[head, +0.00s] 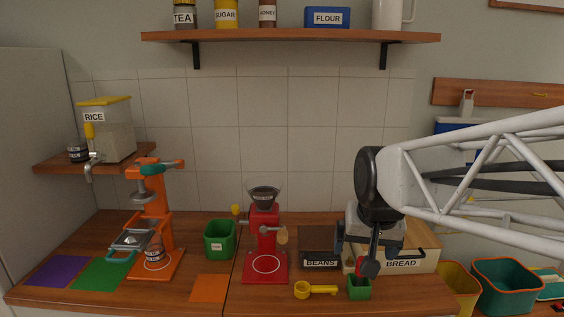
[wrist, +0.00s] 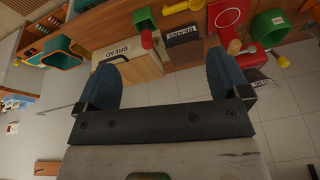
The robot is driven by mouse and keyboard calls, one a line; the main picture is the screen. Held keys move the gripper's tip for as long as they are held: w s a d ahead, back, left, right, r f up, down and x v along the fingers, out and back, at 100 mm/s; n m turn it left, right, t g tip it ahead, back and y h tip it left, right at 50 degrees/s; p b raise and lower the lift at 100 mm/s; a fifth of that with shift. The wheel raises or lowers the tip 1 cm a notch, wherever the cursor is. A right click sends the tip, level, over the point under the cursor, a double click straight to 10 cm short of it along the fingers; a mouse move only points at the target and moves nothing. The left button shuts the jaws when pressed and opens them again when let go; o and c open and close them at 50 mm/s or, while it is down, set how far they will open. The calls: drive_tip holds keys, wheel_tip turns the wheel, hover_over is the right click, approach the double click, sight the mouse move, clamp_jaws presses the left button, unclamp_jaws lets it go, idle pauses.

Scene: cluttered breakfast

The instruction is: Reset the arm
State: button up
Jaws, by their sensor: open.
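My gripper (head: 369,248) hangs at the right of the counter in the head view, in front of the bread box (head: 418,262). Its two blue fingers show wide apart in the wrist view (wrist: 164,82), with nothing held between them. The bread box (wrist: 140,62) lies beyond the fingers in that view. The arm comes in from the right edge of the head view. A small green cup (head: 359,291) with a red-and-dark upright thing is below the gripper in the head view; whether they touch I cannot tell.
A dark beans box (head: 320,246), a red grinder (head: 265,240), a yellow scoop (head: 316,290), a green bin (head: 219,239) and an orange coffee machine (head: 152,215) stand on the counter. A shelf (head: 290,37) with jars is above. Teal (head: 507,288) and yellow bins stand at right.

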drive_tip(key=s+d+f, duration=0.1)
drive_tip(key=s+f, duration=0.2)
drive_tip(key=s, duration=0.4)
drive_tip(key=s+d+f+n+g, duration=0.1)
drive_tip(key=s+f, duration=0.2)
drive_tip(key=s, duration=0.4)
drive_tip(key=shift+s+d+h, duration=0.3)
drive_tip(key=shift+d, duration=0.1)
idle(0.6)
